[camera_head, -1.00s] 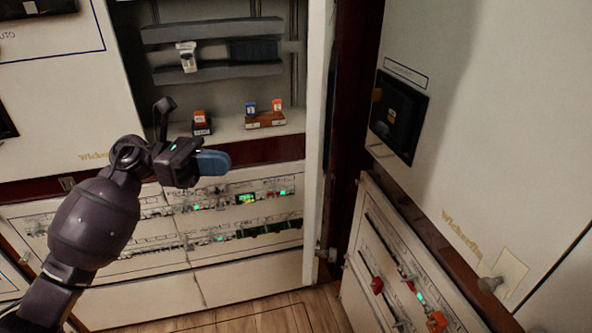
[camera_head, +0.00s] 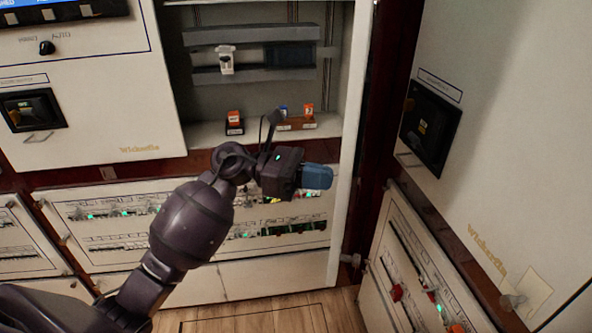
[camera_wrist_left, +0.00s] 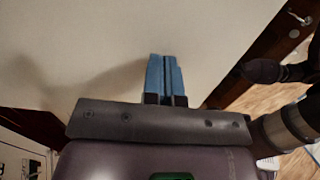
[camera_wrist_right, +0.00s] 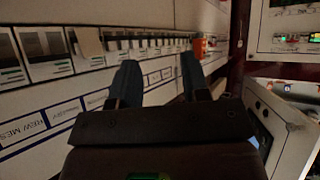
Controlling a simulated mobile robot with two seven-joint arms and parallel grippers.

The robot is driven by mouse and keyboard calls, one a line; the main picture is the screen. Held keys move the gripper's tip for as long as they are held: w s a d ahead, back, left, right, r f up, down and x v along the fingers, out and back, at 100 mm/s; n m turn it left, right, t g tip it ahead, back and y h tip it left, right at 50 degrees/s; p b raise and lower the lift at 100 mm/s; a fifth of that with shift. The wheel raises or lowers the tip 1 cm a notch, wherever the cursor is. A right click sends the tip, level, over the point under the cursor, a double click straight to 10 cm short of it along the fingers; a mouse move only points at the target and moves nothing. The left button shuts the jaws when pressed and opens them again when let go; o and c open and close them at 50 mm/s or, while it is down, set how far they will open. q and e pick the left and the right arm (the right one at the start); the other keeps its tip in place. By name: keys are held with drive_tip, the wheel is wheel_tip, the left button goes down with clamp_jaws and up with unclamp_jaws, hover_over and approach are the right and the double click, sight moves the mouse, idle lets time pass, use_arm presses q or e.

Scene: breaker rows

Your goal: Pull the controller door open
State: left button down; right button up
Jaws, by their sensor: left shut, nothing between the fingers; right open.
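A pale cabinet door (camera_head: 349,150) stands open on the right of the shelf compartment, seen almost edge-on in the head view; I cannot tell for sure that it is the controller door. My left gripper (camera_head: 318,177) has its blue fingers together and empty, just left of this door. In the left wrist view the closed fingers (camera_wrist_left: 166,75) point at a broad pale panel (camera_wrist_left: 120,35); contact is not clear. My right gripper (camera_wrist_right: 160,75) shows only in the right wrist view, its blue fingers apart and empty.
The open compartment holds grey rails (camera_head: 250,34), a white device (camera_head: 226,61) and small orange-topped blocks (camera_head: 234,121). Breaker panels with green lights (camera_head: 110,213) lie below. Another cabinet (camera_head: 500,120) stands close on the right. The right wrist view shows a labelled row (camera_wrist_right: 45,50).

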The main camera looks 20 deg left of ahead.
use_arm(q)
drive_tip(key=shift+w+d, duration=0.1)
drive_tip(key=shift+d, duration=0.55)
